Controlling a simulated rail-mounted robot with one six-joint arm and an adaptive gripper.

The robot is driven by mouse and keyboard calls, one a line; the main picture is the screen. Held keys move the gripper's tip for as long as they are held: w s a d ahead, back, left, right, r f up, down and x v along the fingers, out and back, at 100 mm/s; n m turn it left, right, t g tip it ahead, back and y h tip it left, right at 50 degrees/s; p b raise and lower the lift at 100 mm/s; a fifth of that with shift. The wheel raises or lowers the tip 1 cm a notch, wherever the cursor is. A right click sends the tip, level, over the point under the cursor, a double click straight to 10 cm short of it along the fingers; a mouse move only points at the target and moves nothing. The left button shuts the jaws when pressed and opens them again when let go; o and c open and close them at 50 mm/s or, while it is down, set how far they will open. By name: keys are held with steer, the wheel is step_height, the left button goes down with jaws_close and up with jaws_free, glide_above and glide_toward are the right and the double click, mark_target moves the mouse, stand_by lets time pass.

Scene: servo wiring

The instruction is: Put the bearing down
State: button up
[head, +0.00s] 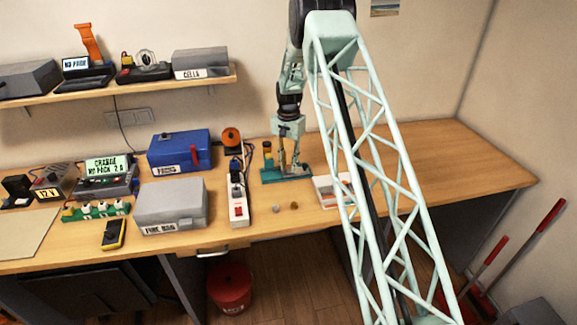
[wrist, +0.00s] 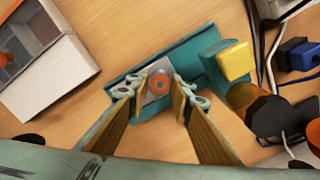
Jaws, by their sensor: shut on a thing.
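My gripper (wrist: 158,92) is shut on what looks like the bearing (wrist: 159,83), a small round part with an orange-red ring and a grey centre, seen between the fingertips in the wrist view. A grey square-edged surface shows around or under it, and I cannot tell whether the bearing touches it. Below lies a teal fixture (wrist: 200,62) with a yellow block (wrist: 236,61) on its right side. In the head view my gripper (head: 289,163) points down over the teal fixture (head: 270,177). The bearing is too small to make out there.
A white power strip (head: 238,208) with cables stands left of the fixture. A white-rimmed compartment tray (wrist: 60,84) lies to its left in the wrist view. Two small parts (head: 276,209) (head: 294,205) lie near the front edge. The table's right side is clear.

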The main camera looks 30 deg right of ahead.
mark_target(289, 166)
steer(key=shift+f, duration=0.25)
steer(key=o, duration=0.9)
steer(key=shift+r, duration=0.1)
step_height(289, 166, up, 12)
stand_by(0.6)
steer(key=shift+r, duration=0.15)
stand_by(0.6)
